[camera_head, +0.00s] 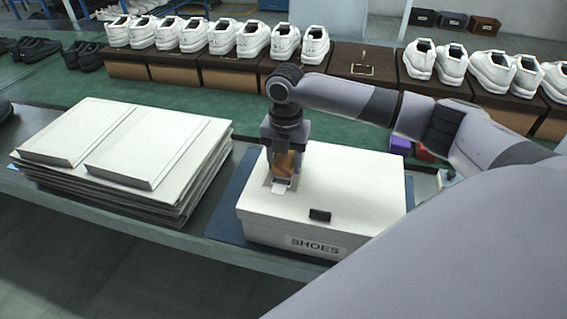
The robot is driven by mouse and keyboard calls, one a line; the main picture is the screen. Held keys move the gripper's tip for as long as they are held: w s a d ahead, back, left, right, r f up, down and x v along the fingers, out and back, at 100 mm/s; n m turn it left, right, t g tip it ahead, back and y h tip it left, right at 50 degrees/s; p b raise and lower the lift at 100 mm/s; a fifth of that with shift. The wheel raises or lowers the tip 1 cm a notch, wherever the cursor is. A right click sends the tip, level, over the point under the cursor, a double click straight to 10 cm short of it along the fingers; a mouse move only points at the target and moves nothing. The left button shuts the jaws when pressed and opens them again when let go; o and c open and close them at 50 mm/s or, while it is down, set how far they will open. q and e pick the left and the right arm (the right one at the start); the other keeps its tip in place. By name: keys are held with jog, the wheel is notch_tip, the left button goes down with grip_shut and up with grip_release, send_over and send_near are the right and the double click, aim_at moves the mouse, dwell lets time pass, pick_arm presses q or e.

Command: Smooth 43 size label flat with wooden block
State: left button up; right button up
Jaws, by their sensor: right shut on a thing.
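My right gripper (285,150) points down over the left part of the closed white shoe box's lid (345,180). It is shut on a brown wooden block (287,163), held upright between the fingers. A small white label (280,186) shows on the lid just at the block's lower end. Its print is too small to read, and part of it is hidden by the block and gripper. The block's lower end is at or very near the label; I cannot tell whether it touches. My left gripper is not in view.
A stack of flat white cartons (120,140) lies left of the box on the grey table (130,220). A small black piece (320,215) sits at the lid's front edge. Purple and red items (400,146) stand behind the box. White shoes on brown boxes (240,72) line the back.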

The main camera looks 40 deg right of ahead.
jog(key=shift+w+d, duration=0.7)
jog(key=shift+d, duration=0.15)
jog(key=shift+s+a+f, duration=0.15)
jog(key=shift+s+a, duration=1.2)
jog(key=shift+a, duration=0.2)
jog(key=shift+r, duration=3.1)
jog(key=shift+r, duration=0.1)
jog(key=shift+r, duration=1.4)
